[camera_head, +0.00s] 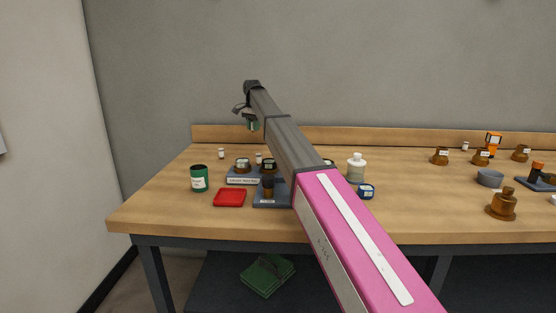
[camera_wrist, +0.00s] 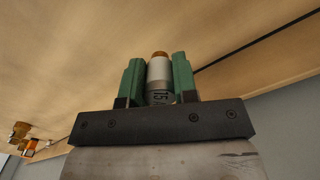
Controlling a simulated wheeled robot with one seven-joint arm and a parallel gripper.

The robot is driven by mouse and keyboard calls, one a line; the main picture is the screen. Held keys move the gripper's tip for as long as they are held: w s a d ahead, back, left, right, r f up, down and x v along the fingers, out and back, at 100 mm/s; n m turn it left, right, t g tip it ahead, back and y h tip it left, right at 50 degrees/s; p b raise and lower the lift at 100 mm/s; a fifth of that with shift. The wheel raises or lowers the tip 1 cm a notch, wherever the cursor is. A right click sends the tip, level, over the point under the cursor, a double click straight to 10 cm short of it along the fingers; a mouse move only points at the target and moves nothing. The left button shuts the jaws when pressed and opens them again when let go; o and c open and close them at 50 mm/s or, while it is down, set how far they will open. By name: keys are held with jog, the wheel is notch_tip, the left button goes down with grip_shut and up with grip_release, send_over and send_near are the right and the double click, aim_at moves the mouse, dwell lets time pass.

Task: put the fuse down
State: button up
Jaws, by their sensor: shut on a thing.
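In the wrist view the fuse (camera_wrist: 158,70) is a white cylinder with a brown-gold cap and a grey marked band. My gripper (camera_wrist: 157,76) has two green fingers, one on each side of the fuse, and is shut on it. In the head view my gripper (camera_head: 253,125) hangs at the end of my outstretched arm, above the back left of the table (camera_head: 150,212). The fuse cannot be made out there.
A green can (camera_head: 199,179), a red tray (camera_head: 230,197) and a labelled grey-blue holder (camera_head: 243,180) stand at left. A white bottle (camera_head: 356,168) and a blue tin (camera_head: 366,191) stand mid-table. Several brown bottles are at right. My arm hides part of the middle. The left front is bare.

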send_over(264, 147)
notch_tip(264, 147, down, 6)
jog(key=shift+f, duration=0.25)
jog(key=shift+d+f, duration=0.1)
jog(key=shift+f, duration=2)
jog(key=shift+f, duration=0.1)
jog(key=o, duration=0.9)
notch_tip(264, 147, up, 12)
